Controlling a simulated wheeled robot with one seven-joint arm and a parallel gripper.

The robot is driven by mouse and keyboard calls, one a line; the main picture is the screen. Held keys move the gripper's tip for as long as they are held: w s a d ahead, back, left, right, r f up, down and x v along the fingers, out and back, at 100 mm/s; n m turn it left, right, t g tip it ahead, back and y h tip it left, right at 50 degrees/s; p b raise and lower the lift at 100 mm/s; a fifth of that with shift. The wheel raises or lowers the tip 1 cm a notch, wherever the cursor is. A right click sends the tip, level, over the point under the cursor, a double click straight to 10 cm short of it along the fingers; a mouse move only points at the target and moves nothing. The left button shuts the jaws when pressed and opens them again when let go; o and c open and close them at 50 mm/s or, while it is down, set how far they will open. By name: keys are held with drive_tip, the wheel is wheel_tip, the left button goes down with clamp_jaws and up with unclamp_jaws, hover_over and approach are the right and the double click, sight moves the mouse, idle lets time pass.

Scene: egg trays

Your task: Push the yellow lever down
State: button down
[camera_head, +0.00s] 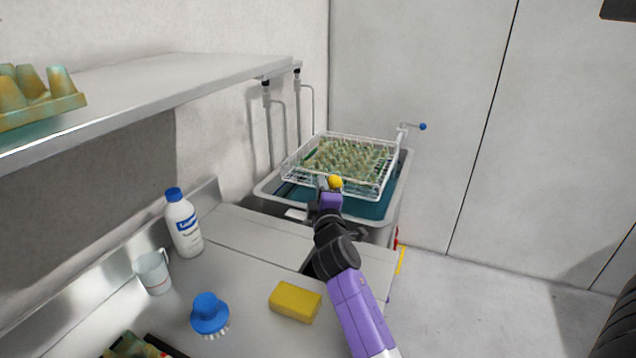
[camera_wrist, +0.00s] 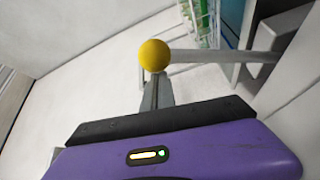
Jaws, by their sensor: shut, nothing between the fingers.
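In the wrist view the knob (camera_wrist: 154,55) sits on a grey bar (camera_wrist: 215,56) that runs off to the right. My gripper (camera_head: 322,183) is at the knob, just left of it in the head view. In the wrist view my gripper (camera_wrist: 157,88) is shut and empty, with its fingertips reaching up to the knob's lower side. I cannot tell whether they touch it.
A white wire basket (camera_head: 290,166) holds a green egg tray (camera_head: 350,160) over the basin (camera_head: 268,190). A blue-knobbed lever (camera_head: 422,127) stands behind it. A bottle (camera_head: 183,225), jug (camera_head: 153,272), blue brush (camera_head: 209,312) and yellow sponge (camera_head: 295,301) stand on the counter. A shelf (camera_head: 150,85) overhangs the left.

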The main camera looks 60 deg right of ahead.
drive_tip(key=shift+s, duration=0.15)
drive_tip(key=shift+s+d+f+b, duration=0.15)
drive_tip(key=shift+s+f+b, duration=0.15)
drive_tip(key=shift+s+f, duration=1.05)
drive_tip(key=shift+s+d+f+b, duration=0.25)
drive_tip(key=shift+s+f, duration=0.7)
drive_tip(key=shift+s, duration=0.75)
drive_tip(key=shift+s+d+f+b, duration=0.1)
drive_tip(key=shift+s+f+b, duration=0.2)
drive_tip(key=shift+s+f, duration=1.05)
drive_tip(key=shift+s+r, duration=0.15)
drive_tip(key=shift+r, duration=0.05)
drive_tip(key=shift+w+a+r, duration=0.1)
drive_tip(key=shift+w+r, duration=0.25)
drive_tip(key=shift+r, duration=0.05)
drive_tip(key=s+a+f+b, duration=0.1)
drive_tip(key=a+b, duration=0.3)
drive_tip(key=a, duration=0.5)
drive_tip(key=shift+s+a+f, duration=0.2)
drive_tip(key=shift+s+f, duration=0.05)
drive_tip(key=shift+s, duration=0.25)
